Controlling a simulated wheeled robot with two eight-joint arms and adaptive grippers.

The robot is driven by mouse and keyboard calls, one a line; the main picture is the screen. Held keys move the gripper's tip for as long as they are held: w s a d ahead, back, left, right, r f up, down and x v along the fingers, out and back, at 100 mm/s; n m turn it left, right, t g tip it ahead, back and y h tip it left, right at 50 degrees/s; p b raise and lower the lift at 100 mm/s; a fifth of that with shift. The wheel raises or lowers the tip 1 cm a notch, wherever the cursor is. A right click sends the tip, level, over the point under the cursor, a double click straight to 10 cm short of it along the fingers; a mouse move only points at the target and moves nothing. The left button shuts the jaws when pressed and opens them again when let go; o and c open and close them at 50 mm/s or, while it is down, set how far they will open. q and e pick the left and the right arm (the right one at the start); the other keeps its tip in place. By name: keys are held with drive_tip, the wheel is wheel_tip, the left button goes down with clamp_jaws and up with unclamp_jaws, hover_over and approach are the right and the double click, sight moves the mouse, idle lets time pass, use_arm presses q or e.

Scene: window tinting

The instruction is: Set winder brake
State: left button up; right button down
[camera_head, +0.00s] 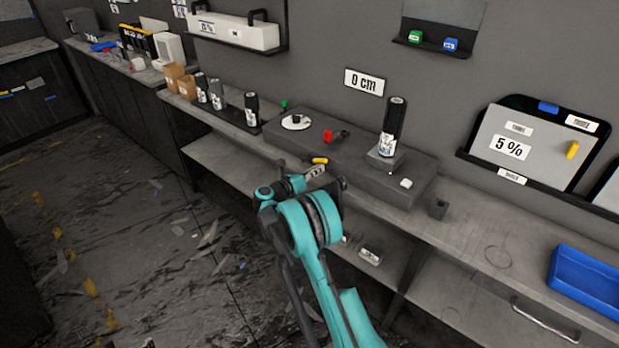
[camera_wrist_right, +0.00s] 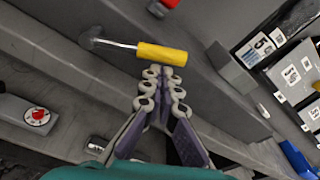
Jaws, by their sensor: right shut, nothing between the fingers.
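The winder is a long dark grey box (camera_head: 300,143) on the bench against the wall. A lever with a yellow handle (camera_head: 319,160) sticks out at its front; the yellow handle also shows in the right wrist view (camera_wrist_right: 162,54), with a grey metal rod running left from it. My right gripper (camera_head: 318,171) is shut and empty. In the right wrist view its fingertips (camera_wrist_right: 164,73) sit just below the yellow handle, very close; I cannot tell whether they touch it. A red knob (camera_head: 335,136) is on the winder. My left gripper is out of view.
A dark film roll (camera_head: 394,122) stands upright on the winder's right part. A white disc (camera_head: 296,122) lies on its left. Several rolls stand farther left. A "0 cm" sign (camera_head: 364,82) hangs above.

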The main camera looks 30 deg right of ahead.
drive_tip(key=shift+w+d+f, duration=0.1)
drive_tip(key=shift+w+d, duration=0.1)
drive_tip(key=shift+d, duration=0.35)
